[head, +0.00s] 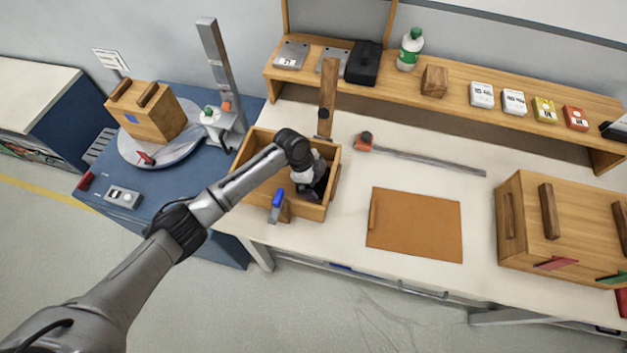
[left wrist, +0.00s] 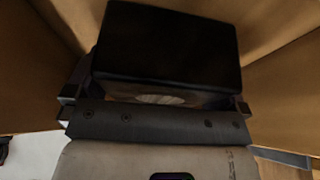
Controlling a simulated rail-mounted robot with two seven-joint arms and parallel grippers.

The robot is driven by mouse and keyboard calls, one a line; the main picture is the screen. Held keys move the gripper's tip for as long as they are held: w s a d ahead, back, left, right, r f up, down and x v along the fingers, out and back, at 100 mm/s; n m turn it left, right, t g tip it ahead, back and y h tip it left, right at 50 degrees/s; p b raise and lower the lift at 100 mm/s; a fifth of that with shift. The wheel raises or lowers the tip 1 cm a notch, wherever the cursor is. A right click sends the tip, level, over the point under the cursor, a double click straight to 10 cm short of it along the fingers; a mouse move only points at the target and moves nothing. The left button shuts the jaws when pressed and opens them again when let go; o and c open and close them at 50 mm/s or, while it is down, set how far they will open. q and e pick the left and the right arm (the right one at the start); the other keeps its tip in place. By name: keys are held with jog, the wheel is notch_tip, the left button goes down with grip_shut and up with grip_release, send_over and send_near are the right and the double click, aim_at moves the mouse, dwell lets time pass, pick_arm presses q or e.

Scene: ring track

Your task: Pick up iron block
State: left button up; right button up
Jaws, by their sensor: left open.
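The iron block (left wrist: 168,45) appears as a dark, nearly black block inside the open wooden box (head: 246,183) on the light workbench. In the left wrist view it fills the space ahead of my left gripper (left wrist: 155,103), with one finger at each side of its near end. The fingers stand apart and I see no clear grip on the block. In the head view my left gripper (head: 314,188) reaches down into the right part of the box and hides what lies beneath it. My right gripper is not in view.
The box walls stand close around my left gripper. An upright wooden piece (head: 327,97) stands behind the box and a blue-topped clamp-like part (head: 278,203) at its front wall. A brown board (head: 415,225) lies to the right. A shelf (head: 455,85) runs along the back.

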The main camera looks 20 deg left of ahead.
pick_arm(q)
jog(key=shift+f, duration=0.1)
jog(key=c, duration=1.3)
jog(key=shift+w+r, duration=0.1)
jog(key=shift+r, duration=0.1)
jog(key=shift+c, duration=0.6)
jog(key=shift+d, duration=0.1)
